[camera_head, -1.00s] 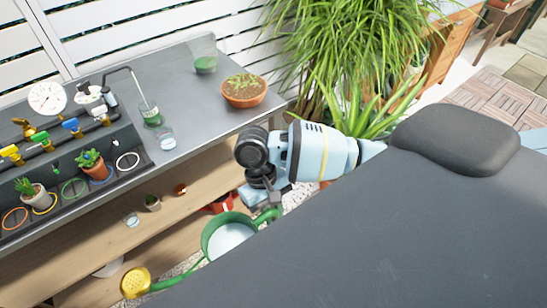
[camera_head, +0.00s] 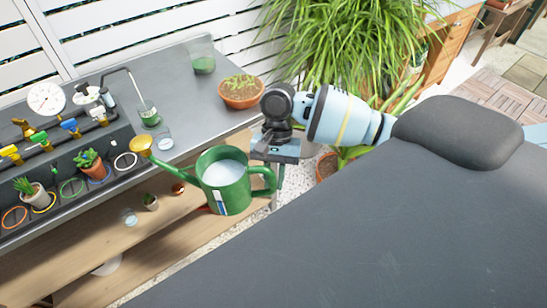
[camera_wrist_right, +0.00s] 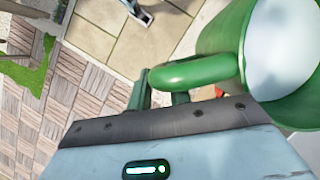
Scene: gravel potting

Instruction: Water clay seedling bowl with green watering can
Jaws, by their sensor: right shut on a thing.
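The green watering can (camera_head: 224,196) hangs in the air in front of the bench, with pale water showing inside it. Its brass rose (camera_head: 141,145) points left, close to the bench's front edge. My right gripper (camera_head: 275,168) is shut on the can's handle; the handle (camera_wrist_right: 197,72) also shows in the right wrist view. The clay seedling bowl (camera_head: 241,97) stands on the bench top near its right end, behind the can, holding soil and small green seedlings. My left gripper is not in view.
The grey bench (camera_head: 185,85) also holds a green-tinted glass (camera_head: 203,62), a small clear glass (camera_head: 165,142), a tap manifold and potted plants in a dark tray. A wooden shelf (camera_head: 170,235) lies below. A leafy plant (camera_head: 335,45) stands to the right.

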